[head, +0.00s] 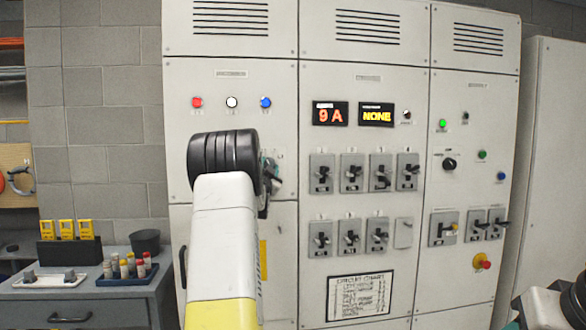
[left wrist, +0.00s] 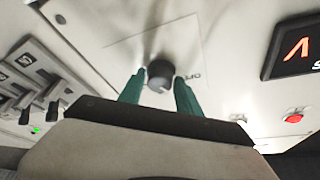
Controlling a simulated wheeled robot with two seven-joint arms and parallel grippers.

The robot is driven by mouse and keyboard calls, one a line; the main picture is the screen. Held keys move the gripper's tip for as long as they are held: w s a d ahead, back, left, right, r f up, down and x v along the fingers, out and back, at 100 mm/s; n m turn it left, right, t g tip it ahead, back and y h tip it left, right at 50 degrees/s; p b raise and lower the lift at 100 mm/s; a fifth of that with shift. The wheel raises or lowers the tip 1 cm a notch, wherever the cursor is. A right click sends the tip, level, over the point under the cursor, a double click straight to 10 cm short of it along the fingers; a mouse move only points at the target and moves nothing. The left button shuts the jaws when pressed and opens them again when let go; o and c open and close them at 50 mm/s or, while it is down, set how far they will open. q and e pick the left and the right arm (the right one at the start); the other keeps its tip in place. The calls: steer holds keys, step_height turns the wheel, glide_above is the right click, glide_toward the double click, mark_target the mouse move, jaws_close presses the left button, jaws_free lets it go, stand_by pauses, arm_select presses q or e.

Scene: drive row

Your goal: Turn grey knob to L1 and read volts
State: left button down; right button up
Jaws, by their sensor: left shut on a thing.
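In the left wrist view, a round dark grey knob (left wrist: 160,74) sits on a pale plate, with partly legible lettering to its right. My left gripper (left wrist: 160,90) has its green fingers shut on the knob's sides. In the head view my left arm hides the knob; a bit of the gripper (head: 268,178) shows against the left cabinet. On the middle cabinet, a red display (head: 330,114) reads "9 A" and an amber display (head: 376,115) reads "NONE". Their small captions are too small to read.
Several switches (head: 351,172) fill the middle cabinet above a circuit chart (head: 358,296). The right cabinet has a black knob (head: 449,164) and a red button (head: 485,263). A grey cart (head: 80,307) with yellow meters (head: 67,229) stands at left.

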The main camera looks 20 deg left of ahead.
arm_select(q)
steer(key=shift+s+r+m+h, duration=0.2)
steer(key=shift+m+h, duration=0.1)
steer(key=shift+m, duration=0.4)
steer(key=shift+r, duration=0.1)
steer(key=c, duration=1.1)
jaws_free()
steer(key=shift+c, duration=0.2)
steer(key=shift+o, duration=0.7)
steer(key=shift+w, duration=0.25)
steer(key=shift+f, duration=0.2)
steer(key=v, duration=0.8)
steer(key=shift+a, duration=0.1)
